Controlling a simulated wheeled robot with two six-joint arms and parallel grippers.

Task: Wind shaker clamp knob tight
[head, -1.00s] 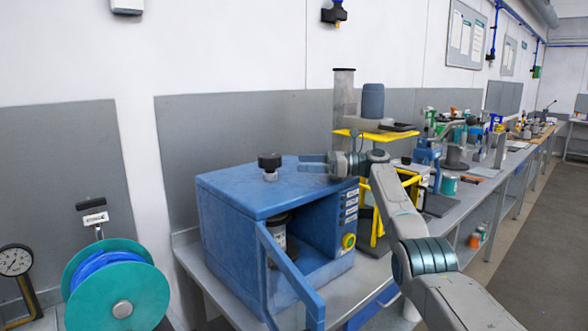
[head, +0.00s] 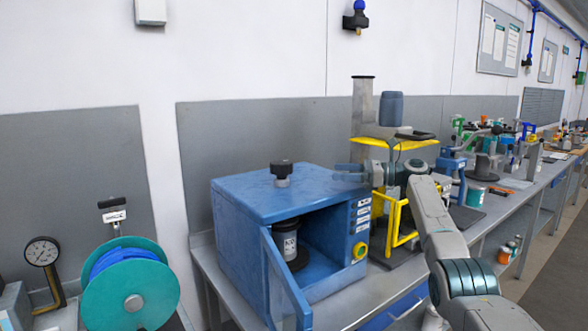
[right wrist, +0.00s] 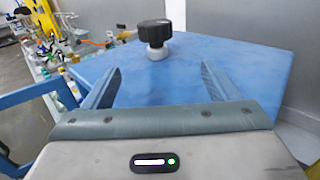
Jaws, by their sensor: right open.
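The black clamp knob (head: 282,168) stands on a short grey stem on top of the blue shaker cabinet (head: 255,200). In the right wrist view the knob (right wrist: 155,33) is ahead of and between my open fingers, beyond their tips. My right gripper (head: 349,171) is open and empty above the cabinet's right side, to the right of the knob and apart from it; its fingers also show in the right wrist view (right wrist: 160,75). A can (head: 285,240) stands inside the cabinet, whose blue door (head: 284,285) is swung open. My left gripper is not in view.
A teal reel (head: 130,295) and a dial gauge (head: 42,252) are at the left. A yellow stand (head: 395,143) with a blue-grey container (head: 391,108) is behind my right arm. Several tools line the bench to the right. The cabinet top around the knob is clear.

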